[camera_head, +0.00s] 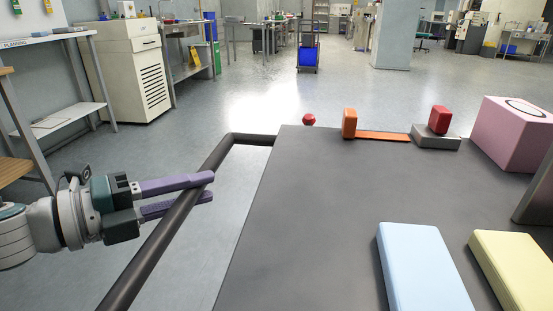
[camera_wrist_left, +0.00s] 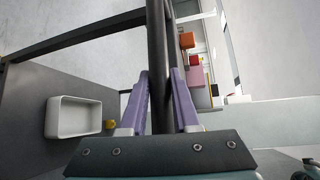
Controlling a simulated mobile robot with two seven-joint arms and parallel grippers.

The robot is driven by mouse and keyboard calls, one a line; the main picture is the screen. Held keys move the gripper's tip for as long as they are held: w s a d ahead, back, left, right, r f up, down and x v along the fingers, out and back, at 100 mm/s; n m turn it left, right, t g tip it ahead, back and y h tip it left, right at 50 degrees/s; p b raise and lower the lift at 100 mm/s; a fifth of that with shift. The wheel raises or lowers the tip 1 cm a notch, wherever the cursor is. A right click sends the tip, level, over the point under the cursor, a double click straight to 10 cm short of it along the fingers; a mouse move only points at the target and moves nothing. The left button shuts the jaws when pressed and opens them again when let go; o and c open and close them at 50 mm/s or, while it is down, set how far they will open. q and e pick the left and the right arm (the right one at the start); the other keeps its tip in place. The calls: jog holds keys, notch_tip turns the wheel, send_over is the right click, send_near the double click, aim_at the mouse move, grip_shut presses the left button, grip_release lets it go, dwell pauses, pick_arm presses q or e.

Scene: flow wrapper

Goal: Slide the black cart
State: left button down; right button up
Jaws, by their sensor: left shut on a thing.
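The black cart shows in the head view as a dark grey top (camera_head: 310,210) in the middle and right, with a dark handle bar (camera_head: 150,260) running along its left side. My left gripper (camera_head: 211,187) comes in from the left with its purple fingers on either side of this bar, shut on it. In the left wrist view, the bar (camera_wrist_left: 158,45) passes between the two fingers (camera_wrist_left: 162,78). The lower part of the cart is hidden in the head view. My right gripper is not in view.
A red knob (camera_head: 309,119) is at the far edge. Open floor lies beyond; a white cabinet (camera_head: 130,70) stands left.

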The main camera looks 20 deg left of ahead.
pick_arm(q)
jog(key=s+a+b, duration=0.2)
jog(key=a+b, duration=0.1)
jog(key=a, duration=0.5)
jog(key=shift+a+f, duration=0.15)
jog(key=shift+a, duration=0.05)
jog(key=c, duration=1)
grip_release()
jog(key=o, duration=0.3)
jog(key=shift+o, duration=0.2)
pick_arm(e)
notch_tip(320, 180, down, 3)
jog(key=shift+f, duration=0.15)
